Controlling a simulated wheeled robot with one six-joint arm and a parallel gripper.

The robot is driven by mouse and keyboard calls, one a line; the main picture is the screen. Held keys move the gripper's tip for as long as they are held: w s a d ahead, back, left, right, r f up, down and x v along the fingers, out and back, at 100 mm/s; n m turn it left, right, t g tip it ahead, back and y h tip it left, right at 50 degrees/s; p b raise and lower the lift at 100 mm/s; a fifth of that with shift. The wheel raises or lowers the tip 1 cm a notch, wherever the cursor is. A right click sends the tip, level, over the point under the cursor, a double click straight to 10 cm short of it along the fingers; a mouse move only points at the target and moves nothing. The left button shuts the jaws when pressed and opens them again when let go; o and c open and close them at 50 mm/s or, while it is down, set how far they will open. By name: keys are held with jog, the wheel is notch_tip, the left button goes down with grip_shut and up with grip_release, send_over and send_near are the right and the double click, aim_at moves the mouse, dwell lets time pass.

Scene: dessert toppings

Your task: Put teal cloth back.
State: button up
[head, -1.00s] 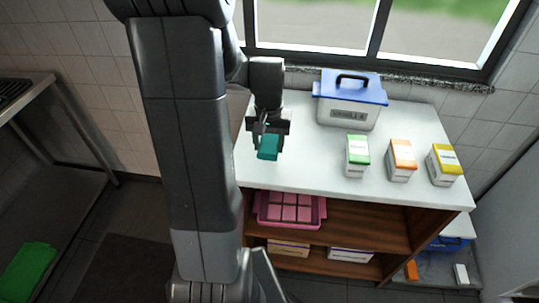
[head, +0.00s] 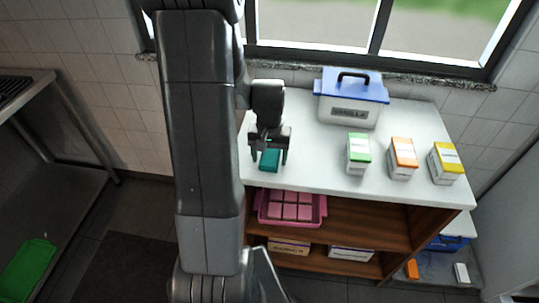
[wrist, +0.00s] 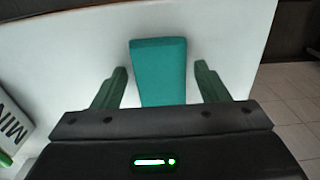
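The teal cloth (head: 269,160) is a small folded block on the white counter top, near its left front part. It also shows in the wrist view (wrist: 158,70), lying between the two fingers with a gap on each side. My gripper (head: 270,158) is open around the cloth, pointing down at the counter. In the wrist view my gripper's fingers (wrist: 160,85) stand apart and do not touch the cloth. The cloth's near end is hidden behind the gripper body in the wrist view.
On the white counter (head: 310,165) stand a blue-lidded tub (head: 349,105) and green (head: 358,154), orange (head: 402,159) and yellow (head: 444,163) boxes. A pink tray (head: 291,222) sits on the shelf below. The counter between cloth and green box is clear.

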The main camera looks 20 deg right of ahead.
aim_at(270, 158)
jog(key=shift+r, duration=0.15)
notch_tip(270, 158, up, 12)
dwell(0.7)
jog(key=shift+s, duration=0.1)
